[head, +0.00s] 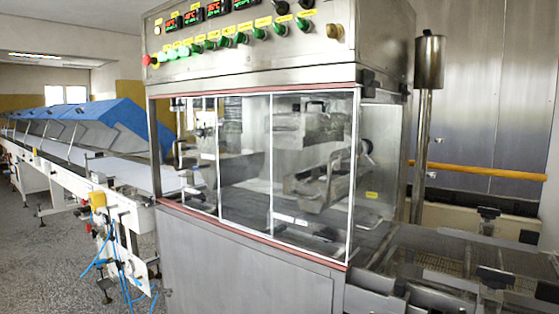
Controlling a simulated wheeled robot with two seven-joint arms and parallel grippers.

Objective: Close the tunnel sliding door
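The machine (255,170) has a see-through front with clear panels set between a reddish upper rail (255,92) and a reddish lower rail (250,238). White upright edges divide this front. A clear panel (312,215) with white edges covers the right part, up to the right corner. Another clear section (245,205) lies left of it. The leftmost section (187,185) reaches the metal corner post; I cannot tell whether glass covers it. I cannot tell for sure which panel is the sliding door. Neither of my grippers is in view.
A control panel (230,38) with green knobs and red displays sits above the glass. A long conveyor with blue covers (95,125) runs back on the left. A wire-mesh conveyor (450,265) extends right. A metal post (425,130) stands beside the machine. Grey floor shows at lower left.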

